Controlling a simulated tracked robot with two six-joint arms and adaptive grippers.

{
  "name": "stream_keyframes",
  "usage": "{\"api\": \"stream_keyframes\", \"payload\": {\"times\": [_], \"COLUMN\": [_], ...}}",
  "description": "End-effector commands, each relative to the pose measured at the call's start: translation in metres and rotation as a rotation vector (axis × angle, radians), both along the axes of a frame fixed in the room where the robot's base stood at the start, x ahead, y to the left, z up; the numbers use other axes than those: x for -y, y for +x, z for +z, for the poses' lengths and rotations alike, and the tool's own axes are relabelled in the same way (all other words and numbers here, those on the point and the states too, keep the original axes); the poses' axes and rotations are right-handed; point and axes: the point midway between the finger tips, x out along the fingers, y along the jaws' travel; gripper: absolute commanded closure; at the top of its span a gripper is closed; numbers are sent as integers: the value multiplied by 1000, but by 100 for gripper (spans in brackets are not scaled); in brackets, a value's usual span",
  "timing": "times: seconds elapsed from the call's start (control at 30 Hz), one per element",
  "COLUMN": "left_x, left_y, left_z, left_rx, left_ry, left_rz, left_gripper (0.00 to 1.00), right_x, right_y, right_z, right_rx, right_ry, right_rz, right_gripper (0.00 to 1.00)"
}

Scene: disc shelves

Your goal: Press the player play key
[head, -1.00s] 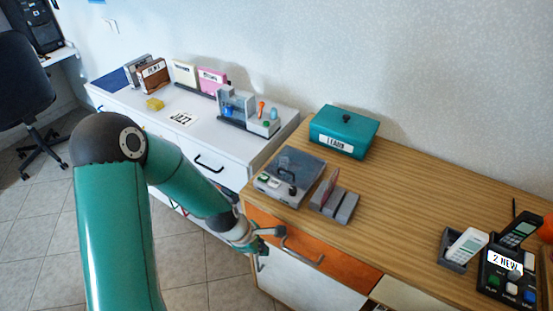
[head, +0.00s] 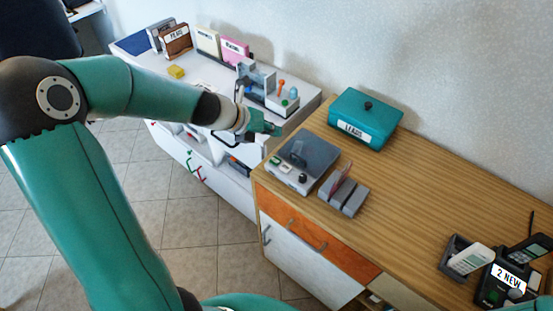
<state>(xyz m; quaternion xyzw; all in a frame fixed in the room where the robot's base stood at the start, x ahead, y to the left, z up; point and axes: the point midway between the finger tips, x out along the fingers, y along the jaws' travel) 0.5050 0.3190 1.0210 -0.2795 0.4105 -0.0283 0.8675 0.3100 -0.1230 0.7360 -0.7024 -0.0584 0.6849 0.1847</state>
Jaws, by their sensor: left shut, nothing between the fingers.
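The player (head: 308,153) is a grey box with a dark see-through lid, on the left end of the wooden cabinet top. Its front strip has a small green key (head: 276,160), a pale key beside it and a dark round knob (head: 302,177). Any marks on the keys are too small to read. My left gripper (head: 276,129) is shut and empty. In the picture it lies just above and left of the player, over the white cabinet's right end, apart from the keys. My right gripper is not in view.
A slotted grey rack (head: 344,195) stands right of the player. A teal box labelled LEADS (head: 365,117) stands behind. The white cabinet top holds disc cases (head: 207,41) and a grey stand (head: 284,103). The middle wooden top is clear.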

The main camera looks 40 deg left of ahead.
Motion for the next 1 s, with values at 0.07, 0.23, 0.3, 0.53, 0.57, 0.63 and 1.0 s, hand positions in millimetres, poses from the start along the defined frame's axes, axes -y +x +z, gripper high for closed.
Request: {"api": "stream_keyframes", "payload": {"times": [0.07, 0.23, 0.3, 0.53, 0.57, 0.63, 1.0], "left_x": [0, 1, 1, 1, 1, 1, 1], "left_y": [0, 1, 1, 1, 1, 1, 1], "left_z": [-3, -14, -21, -51, -55, -65, -89], "left_rx": [-1, 0, 0, 0, 0, 0, 0], "left_ry": [0, 1, 1, 0, 0, 1, 2], "left_rz": [-1, -2, -2, -2, -2, -3, -4], "left_gripper": [100, 100, 100, 100, 100, 100, 100], "right_x": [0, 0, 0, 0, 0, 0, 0], "right_y": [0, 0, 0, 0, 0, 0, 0], "right_z": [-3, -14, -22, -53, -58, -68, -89], "right_rx": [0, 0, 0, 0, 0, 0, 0], "right_ry": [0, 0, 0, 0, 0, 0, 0], "right_rz": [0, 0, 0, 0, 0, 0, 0], "right_gripper": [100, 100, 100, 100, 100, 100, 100]}}
